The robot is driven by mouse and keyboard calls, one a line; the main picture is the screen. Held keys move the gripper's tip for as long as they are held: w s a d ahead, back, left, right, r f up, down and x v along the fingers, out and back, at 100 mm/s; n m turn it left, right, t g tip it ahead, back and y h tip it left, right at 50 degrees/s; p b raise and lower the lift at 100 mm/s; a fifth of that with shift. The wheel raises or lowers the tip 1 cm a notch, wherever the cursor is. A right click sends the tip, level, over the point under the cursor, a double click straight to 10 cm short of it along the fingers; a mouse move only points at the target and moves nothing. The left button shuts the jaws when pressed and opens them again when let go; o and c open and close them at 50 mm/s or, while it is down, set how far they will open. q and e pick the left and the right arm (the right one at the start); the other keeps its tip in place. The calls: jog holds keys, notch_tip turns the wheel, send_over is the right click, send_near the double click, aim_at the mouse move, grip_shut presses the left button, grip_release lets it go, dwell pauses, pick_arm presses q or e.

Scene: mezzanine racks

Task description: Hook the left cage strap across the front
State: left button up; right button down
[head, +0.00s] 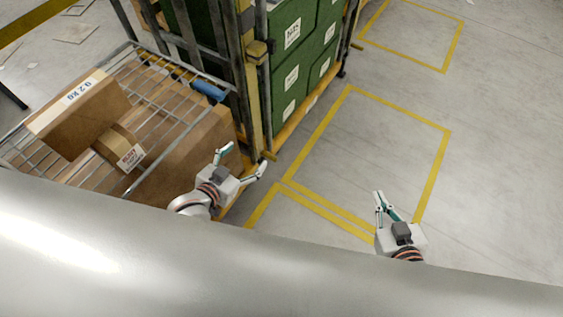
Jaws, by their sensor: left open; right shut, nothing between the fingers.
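The left cage (186,42) is a grey wire roll cage holding cardboard boxes, with a wire shelf folded out at a slant. A pale yellow strap-like band (251,92) runs down the upright between this cage and the one with green crates. A dark yellow buckle or catch (257,51) sits high on it. I cannot tell whether its lower end is loose or hooked. My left gripper (243,158) is open and empty, just in front of the band's lower end. My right gripper (379,198) is shut and empty over the floor, well to the right.
Green crates (291,78) with white labels fill the neighbouring cage. A cardboard box (80,112) and a tape-banded small box (118,148) lie at the wire shelf (165,120). Yellow floor lines (318,127) mark empty bays; the floor at right is clear.

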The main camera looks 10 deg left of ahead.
pick_arm(q)
jog(key=w+f+h+b, duration=0.1)
jog(key=w+f+b, duration=0.8)
jog(key=f, duration=0.2)
jog(key=b, duration=1)
send_near(268, 155)
jog(key=w+f, duration=0.1)
jog(key=w, duration=0.1)
jog(key=b+x, duration=0.1)
jog(key=x, duration=0.1)
jog(key=b+x, duration=0.1)
jog(key=x, duration=0.1)
jog(key=b+x, duration=0.1)
jog(key=x, duration=0.2)
jog(key=shift+s+d+f, duration=0.15)
jog(key=shift+s+d, duration=0.05)
jog(key=shift+d, duration=0.15)
jog(key=shift+w+d+f, duration=0.1)
jog(key=shift+w+d, duration=0.15)
jog(key=shift+w, duration=0.55)
pick_arm(e)
jog(key=s+a+f+m+y, duration=0.1)
jog(key=a+f+m, duration=0.1)
jog(key=a+f, duration=0.2)
jog(key=s+a+f+m+y, duration=0.1)
jog(key=a+f, duration=0.3)
jog(key=f, duration=0.4)
jog(key=shift+s+f+m, duration=0.35)
jog(key=shift+s+m, duration=0.25)
jog(key=shift+m, duration=0.1)
